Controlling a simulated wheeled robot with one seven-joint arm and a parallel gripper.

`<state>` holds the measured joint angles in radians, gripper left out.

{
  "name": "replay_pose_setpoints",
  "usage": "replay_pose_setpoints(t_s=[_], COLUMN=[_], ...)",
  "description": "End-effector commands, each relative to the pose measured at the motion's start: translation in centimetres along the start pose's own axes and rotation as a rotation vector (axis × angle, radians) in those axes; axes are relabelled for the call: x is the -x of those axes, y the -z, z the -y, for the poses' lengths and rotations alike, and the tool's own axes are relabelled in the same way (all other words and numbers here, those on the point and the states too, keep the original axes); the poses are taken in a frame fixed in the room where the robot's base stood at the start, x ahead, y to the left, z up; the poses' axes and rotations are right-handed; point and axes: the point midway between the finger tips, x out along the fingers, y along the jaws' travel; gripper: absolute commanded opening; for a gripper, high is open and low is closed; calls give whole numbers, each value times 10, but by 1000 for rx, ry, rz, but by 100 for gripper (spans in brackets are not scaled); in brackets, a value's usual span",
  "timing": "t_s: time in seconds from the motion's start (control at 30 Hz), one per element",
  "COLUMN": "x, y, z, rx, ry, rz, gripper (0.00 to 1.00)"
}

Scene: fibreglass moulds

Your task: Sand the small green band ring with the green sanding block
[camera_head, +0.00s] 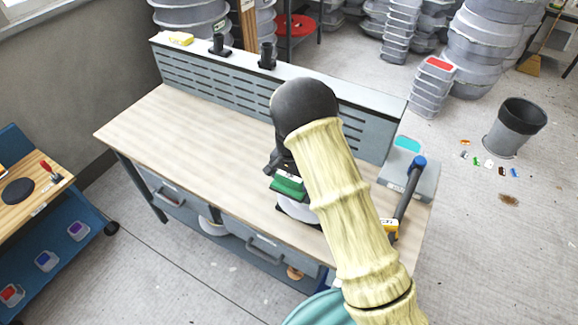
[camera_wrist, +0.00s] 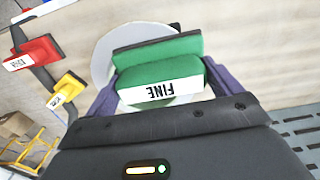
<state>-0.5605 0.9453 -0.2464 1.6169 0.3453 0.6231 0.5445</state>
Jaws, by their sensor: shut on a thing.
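The green sanding block (camera_head: 288,187) is in my gripper over the right part of the workbench. In the wrist view the green sanding block (camera_wrist: 155,76) carries a white label reading FINE. My gripper (camera_wrist: 162,70) is shut on it, a purple finger at each side. Beyond and below the block is a round white piece (camera_wrist: 101,60), which also shows in the head view (camera_head: 298,210), partly hidden by my arm. I cannot tell whether the block touches it. I cannot make out a green band ring in either view; the block and my arm cover much of the white piece.
The wooden workbench top (camera_head: 165,130) is clear on the left. A slotted grey panel (camera_head: 220,82) runs along its back. At the right are a grey box (camera_head: 425,180) with a teal patch and a yellow block (camera_head: 390,229). A red block (camera_wrist: 36,52) shows in the wrist view.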

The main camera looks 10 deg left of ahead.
Motion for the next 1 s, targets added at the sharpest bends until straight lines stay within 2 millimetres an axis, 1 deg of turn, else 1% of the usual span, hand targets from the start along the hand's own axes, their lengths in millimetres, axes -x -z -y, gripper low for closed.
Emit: replay_pose_setpoints(t_s=[0.03,0.3,0.4,0.53,1.0], x=[8,33,39,42,41], y=[1,4,5,5,5], z=[-1,-4,-5,-5,-5], rx=[-2,-10,-11,-12,-12], ry=[1,1,1,0,1], rz=[0,0,0,0,0], gripper=[69,69,69,69,69])
